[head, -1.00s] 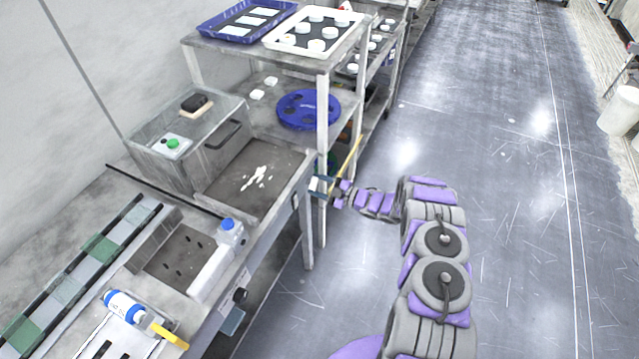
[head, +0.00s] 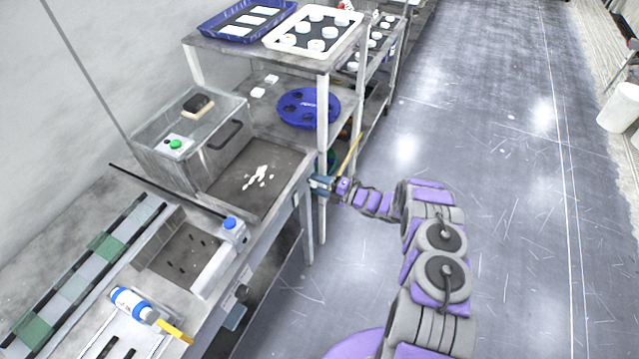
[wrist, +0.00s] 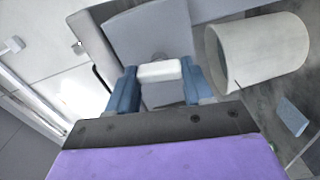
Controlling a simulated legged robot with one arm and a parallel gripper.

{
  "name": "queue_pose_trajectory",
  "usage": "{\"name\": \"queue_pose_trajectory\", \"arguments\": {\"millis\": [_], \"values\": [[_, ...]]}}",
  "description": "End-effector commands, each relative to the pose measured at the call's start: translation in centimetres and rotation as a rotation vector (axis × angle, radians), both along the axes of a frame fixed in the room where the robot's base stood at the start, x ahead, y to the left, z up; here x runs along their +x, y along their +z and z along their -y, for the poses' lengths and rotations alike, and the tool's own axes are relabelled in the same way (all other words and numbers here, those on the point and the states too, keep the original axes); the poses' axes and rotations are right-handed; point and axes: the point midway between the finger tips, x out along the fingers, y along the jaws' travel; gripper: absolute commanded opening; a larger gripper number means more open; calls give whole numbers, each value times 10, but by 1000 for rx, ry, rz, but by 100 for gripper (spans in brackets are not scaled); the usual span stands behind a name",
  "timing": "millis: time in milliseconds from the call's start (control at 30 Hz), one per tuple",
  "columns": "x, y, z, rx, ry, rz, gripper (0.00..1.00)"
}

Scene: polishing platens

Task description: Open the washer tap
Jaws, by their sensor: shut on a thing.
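My gripper (head: 321,184) is at the right edge of the bench, in front of the shelf post. In the wrist view its two blue fingers (wrist: 158,82) are shut on a short white bar (wrist: 159,69), one finger at each end. The bar looks like the washer tap's handle. Behind it is a grey block-like housing (wrist: 145,38) with a small round part close to the bar. In the head view the gripper hides the bar, and I cannot tell how far the tap is turned.
A white cylinder (wrist: 262,52) lies right of my gripper in the wrist view. A yellow stick (head: 350,153) rises just behind the gripper. The shelf unit (head: 322,110) holds a blue disc (head: 308,106) and trays.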

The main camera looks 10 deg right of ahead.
Motion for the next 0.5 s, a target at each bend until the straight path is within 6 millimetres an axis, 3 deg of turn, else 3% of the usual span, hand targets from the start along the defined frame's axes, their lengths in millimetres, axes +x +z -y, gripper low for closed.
{"name": "queue_pose_trajectory", "arguments": {"millis": [500], "values": [[0, 0, -4, -18, 7, 26, 21]]}}
